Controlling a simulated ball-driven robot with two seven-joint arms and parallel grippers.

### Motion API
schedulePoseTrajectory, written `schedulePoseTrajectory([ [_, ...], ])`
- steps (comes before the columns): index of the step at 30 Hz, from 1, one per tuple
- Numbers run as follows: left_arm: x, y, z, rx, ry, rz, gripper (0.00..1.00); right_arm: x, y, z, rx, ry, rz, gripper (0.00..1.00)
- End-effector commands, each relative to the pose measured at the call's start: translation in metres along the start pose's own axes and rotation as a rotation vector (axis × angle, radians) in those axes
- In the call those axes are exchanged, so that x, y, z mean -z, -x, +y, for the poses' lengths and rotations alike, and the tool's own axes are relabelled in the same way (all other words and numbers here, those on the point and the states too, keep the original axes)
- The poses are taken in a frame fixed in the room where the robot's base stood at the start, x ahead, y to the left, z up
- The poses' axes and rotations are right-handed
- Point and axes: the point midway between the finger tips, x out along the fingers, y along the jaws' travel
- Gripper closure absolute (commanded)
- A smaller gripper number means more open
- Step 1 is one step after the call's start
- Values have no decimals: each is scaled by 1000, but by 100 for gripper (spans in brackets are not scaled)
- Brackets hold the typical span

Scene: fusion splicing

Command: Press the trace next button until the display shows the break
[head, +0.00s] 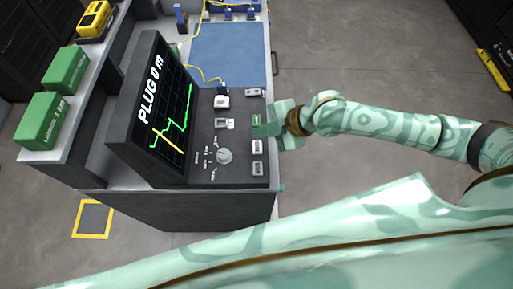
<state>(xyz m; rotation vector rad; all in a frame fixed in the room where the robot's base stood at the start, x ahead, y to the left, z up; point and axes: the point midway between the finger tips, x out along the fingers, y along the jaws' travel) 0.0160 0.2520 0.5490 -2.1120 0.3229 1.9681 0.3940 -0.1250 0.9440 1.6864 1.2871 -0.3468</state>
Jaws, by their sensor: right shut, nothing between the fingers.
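The dark instrument's display (172,108) is tilted and reads "PLUG 0 M" beside a green trace with a short orange-yellow section at its lower end. Its control panel (205,175) carries several small pale buttons, including two at the right edge, an upper one (257,147) and a lower one (257,168). I cannot read their labels, so I cannot tell which is the trace next button. My right gripper (262,129) is shut and empty at the panel's right edge, just above these two in the picture. It hides part of the panel, and contact cannot be judged. My left gripper is out of view.
A round knob (225,156) sits on the panel. A blue mat (228,52) with yellow fibre lies behind it. Green boxes (66,70) and a yellow device (94,19) stand on the shelf at left. Open floor (350,60) lies right of the bench.

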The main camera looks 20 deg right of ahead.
Motion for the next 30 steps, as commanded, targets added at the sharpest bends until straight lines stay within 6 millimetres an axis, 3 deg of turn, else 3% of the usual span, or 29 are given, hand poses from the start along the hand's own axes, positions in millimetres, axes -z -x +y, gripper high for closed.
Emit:
schedulePoseTrajectory([
  [1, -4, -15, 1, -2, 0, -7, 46, -8, -11, -8, 3, -2, 0, 100],
  [4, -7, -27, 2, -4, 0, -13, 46, -14, -19, -14, 3, -3, -1, 100],
  [12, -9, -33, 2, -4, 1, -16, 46, -23, -31, -22, 0, -1, -1, 100],
  [30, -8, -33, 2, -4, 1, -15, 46, -22, -31, -22, -1, -1, 0, 100],
])
